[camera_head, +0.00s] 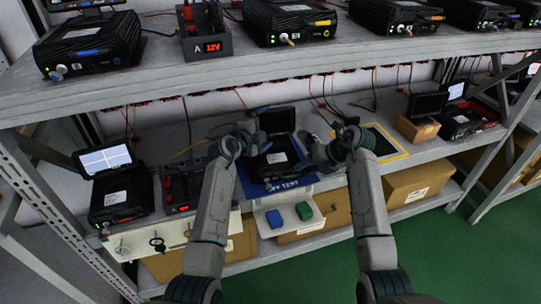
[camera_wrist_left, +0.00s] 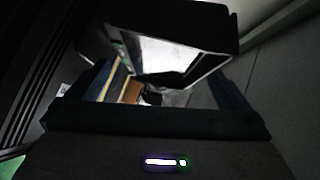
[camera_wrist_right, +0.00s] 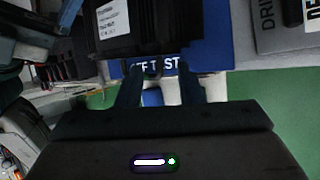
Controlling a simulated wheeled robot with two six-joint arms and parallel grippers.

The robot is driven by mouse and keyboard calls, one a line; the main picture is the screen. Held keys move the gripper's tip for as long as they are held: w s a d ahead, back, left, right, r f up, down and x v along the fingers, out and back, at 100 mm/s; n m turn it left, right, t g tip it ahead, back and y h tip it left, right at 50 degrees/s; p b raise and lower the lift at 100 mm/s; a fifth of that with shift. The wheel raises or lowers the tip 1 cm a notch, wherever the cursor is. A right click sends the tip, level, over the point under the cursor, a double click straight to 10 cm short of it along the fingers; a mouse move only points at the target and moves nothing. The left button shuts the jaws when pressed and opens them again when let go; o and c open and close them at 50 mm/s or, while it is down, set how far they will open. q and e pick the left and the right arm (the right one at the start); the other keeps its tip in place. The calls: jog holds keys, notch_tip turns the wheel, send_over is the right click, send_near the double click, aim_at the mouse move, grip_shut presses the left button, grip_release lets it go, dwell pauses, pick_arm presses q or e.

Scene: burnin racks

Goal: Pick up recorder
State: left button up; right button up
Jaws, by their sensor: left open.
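The black recorder (camera_head: 277,157) stands on a blue mat marked "OFF TEST" (camera_head: 300,184) on the middle shelf, its screen lid (camera_head: 276,121) raised. My left gripper (camera_head: 250,138) is at the recorder's upper left side, close to the lid. In the left wrist view its fingers are spread, with a raised screen (camera_wrist_left: 165,58) beyond them. My right gripper (camera_head: 310,150) is at the recorder's right side. In the right wrist view its fingers are apart near the front edge of the recorder (camera_wrist_right: 135,28), above the mat lettering. I cannot tell whether either gripper touches the recorder.
Another recorder (camera_head: 120,195) with a lit screen and a red-display power unit (camera_head: 180,190) stand to the left. A yellow-edged panel (camera_head: 384,140) and a small cardboard box (camera_head: 417,130) are to the right.

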pick_arm(q)
jog(key=shift+w+d+f, duration=0.15)
jog(key=shift+w+d, duration=0.25)
jog(key=shift+w, duration=0.2)
pick_arm(e)
jog(key=shift+w+a+f, duration=0.2)
jog(key=shift+a+f, duration=0.25)
jog(key=shift+f, duration=0.1)
pick_arm(q)
jog(key=c, duration=0.6)
pick_arm(e)
jog(key=c, duration=0.6)
pick_arm(q)
jog(key=c, duration=0.4)
pick_arm(e)
grip_shut()
pick_arm(q)
jog(key=c, duration=0.8)
pick_arm(e)
jog(key=shift+d, duration=0.1)
jog(key=shift+f, duration=0.15)
pick_arm(q)
jog(key=shift+a+r, duration=0.1)
jog(key=shift+r, duration=0.15)
pick_arm(e)
jog(key=shift+r, duration=0.25)
